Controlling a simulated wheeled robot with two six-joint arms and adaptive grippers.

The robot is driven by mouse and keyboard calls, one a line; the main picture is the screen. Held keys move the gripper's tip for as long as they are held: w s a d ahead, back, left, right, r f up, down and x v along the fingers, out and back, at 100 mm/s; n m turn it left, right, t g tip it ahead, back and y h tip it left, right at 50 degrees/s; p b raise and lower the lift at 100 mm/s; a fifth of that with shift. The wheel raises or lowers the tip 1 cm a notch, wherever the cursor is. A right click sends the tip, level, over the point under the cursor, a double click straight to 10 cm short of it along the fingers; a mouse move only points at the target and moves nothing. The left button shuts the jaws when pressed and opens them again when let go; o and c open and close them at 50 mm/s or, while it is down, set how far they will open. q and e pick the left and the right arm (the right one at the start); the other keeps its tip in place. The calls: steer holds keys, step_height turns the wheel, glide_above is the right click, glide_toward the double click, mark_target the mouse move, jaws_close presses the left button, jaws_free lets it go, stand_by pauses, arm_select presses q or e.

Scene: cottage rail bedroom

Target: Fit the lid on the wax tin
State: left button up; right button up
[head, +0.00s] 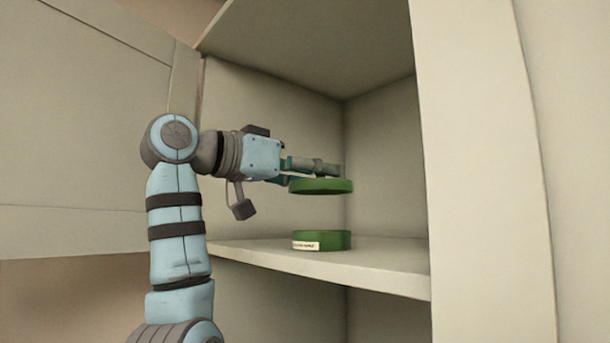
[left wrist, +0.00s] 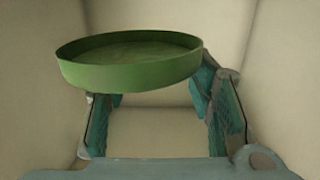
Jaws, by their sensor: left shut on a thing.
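The round green lid (head: 320,186) is held in my left gripper (head: 328,168), which is shut on it. The lid hangs level just below the fingertips, inside the cupboard. In the left wrist view the lid (left wrist: 130,72) shows as a shallow green dish across the fingers, with its hollow side visible. The green wax tin (head: 338,240) stands upright on the shelf, directly below the lid in the head view, with a clear gap between them. The tin has a pale label with dark lettering on its front. My right gripper is not in view.
The cream shelf (head: 370,268) is otherwise bare around the tin. The cupboard's side post (head: 480,170) stands to the right, its top panel (head: 320,45) lies above my gripper, and an open door (head: 80,130) is at the left behind my arm.

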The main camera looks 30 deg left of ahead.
arm_select(q)
steer(key=shift+w+f+b, duration=0.2)
steer(key=shift+f+b, duration=0.3)
steer(key=shift+f, duration=0.15)
step_height(320, 180, down, 4)
steer(key=b, duration=0.3)
steer(key=shift+s+b, duration=0.1)
steer(key=shift+b, duration=0.3)
steer(key=shift+f, duration=0.4)
steer(key=shift+f+b, duration=0.5)
steer(key=shift+b, duration=0.05)
stand_by(0.5)
steer(key=o, duration=1.1)
